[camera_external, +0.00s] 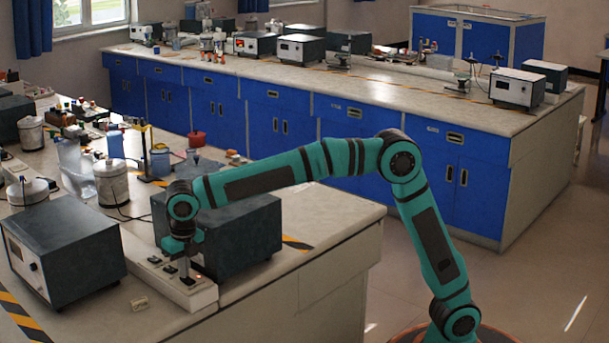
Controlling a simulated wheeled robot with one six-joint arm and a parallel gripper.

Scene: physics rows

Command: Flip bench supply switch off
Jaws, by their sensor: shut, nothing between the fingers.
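My gripper (187,280) is shut and empty, pointing straight down. Its tip is at the front end of a low white switch panel (203,293), and I cannot tell whether it touches. The panel lies on the bench (250,293) between two dark boxes. Small dark switches (169,268) show on the panel behind my gripper. My gripper hides part of the panel, and the switch positions are too small to tell. A dark bench unit (245,235) stands just right of the panel, partly behind my arm.
A dark instrument box with a pale front (75,250) stands to the left. White canisters (112,183) and a clear container (76,165) stand behind. A long blue-fronted bench (275,115) runs across the back.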

